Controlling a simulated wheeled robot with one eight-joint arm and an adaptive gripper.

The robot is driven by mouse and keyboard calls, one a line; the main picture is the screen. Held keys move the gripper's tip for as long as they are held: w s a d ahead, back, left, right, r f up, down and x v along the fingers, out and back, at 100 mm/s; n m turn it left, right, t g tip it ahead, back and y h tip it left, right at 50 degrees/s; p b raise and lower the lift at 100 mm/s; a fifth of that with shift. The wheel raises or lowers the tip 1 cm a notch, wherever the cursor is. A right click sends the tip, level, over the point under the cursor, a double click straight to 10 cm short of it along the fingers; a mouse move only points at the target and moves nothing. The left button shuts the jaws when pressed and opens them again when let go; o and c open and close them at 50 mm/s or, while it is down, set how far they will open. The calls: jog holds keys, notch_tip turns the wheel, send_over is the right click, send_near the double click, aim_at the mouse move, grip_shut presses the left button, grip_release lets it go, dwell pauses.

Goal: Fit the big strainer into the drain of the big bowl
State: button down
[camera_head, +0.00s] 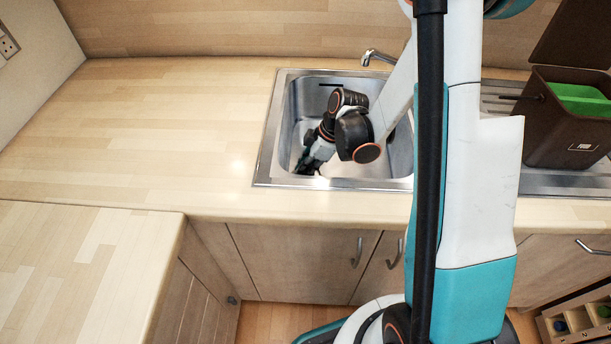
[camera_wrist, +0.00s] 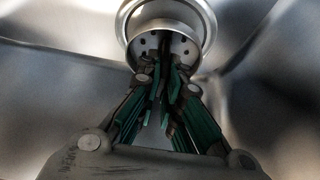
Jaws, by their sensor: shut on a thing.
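The big bowl (camera_head: 300,100) is the steel basin set in the worktop, left of my arm. My gripper (camera_head: 308,163) reaches down into it, near its left front part. In the wrist view my gripper (camera_wrist: 166,80) is shut on the big strainer (camera_wrist: 183,46), a steel cup with small holes, by its middle. A round metal rim (camera_wrist: 207,20) shows around and behind the strainer, seemingly the drain. I cannot tell whether the strainer is seated in it or just above it. The head view hides the strainer and drain behind my gripper and arm.
The tap (camera_head: 378,57) stands behind the bowl. The bowl's steel walls are close around my gripper. A brown bin (camera_head: 560,125) with a green inner part stands on the drainer at the right. The worktop (camera_head: 140,125) to the left is clear.

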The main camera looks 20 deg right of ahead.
jog(key=shift+f+b, duration=0.35)
jog(key=shift+f, duration=1.1)
jog(key=shift+f, duration=0.1)
jog(key=c, duration=1.8)
grip_release()
jog(key=shift+o, duration=0.2)
jog(key=p+v, duration=0.4)
jog(key=v, duration=0.8)
